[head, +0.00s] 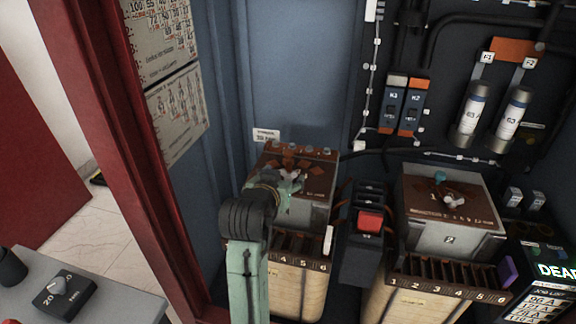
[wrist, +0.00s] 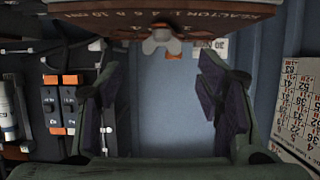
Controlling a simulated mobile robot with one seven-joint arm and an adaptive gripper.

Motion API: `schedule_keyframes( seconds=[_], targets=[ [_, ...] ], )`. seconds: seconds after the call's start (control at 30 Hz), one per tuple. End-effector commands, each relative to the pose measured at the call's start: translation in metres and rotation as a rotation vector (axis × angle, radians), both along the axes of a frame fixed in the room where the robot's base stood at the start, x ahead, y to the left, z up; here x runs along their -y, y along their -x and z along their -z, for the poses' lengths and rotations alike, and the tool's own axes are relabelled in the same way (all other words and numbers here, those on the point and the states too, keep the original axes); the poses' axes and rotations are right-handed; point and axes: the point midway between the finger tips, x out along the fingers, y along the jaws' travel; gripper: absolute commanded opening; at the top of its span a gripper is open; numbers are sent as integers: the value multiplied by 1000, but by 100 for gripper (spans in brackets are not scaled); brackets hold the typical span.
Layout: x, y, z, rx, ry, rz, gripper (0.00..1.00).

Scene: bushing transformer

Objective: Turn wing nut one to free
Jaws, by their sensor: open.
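A pale wing nut (head: 290,176) stands on the brown top plate (head: 318,172) of the left transformer block. In the wrist view the wing nut (wrist: 162,41) is at the upper middle, on the edge of the lettered brown plate (wrist: 190,14). My gripper (head: 282,186) is over the left block, close to this nut and partly covering the block. In the wrist view my gripper (wrist: 158,80) is open and empty, its dark pads on either side. The nut appears just past the fingertips, roughly centred between them, with no visible contact. A second wing nut (head: 453,201) is on the right block.
A red-topped switch (head: 370,221) stands between the two blocks. A red cabinet frame (head: 120,150) is at the left, and a grey table with a dial box (head: 64,296) at lower left.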

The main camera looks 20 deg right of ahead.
Motion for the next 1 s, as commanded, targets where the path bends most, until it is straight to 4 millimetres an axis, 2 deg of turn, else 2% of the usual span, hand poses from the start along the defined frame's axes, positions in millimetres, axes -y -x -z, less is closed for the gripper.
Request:
schedule_keyframes(
  seconds=[0.2,0.4,0.77,1.0],
  targets=[
    [22,-32,14,-1,-2,0,60],
    [33,-51,23,2,0,-3,60],
    [36,-56,26,5,0,-3,60],
    [36,-56,26,4,1,-4,45]
  ],
)
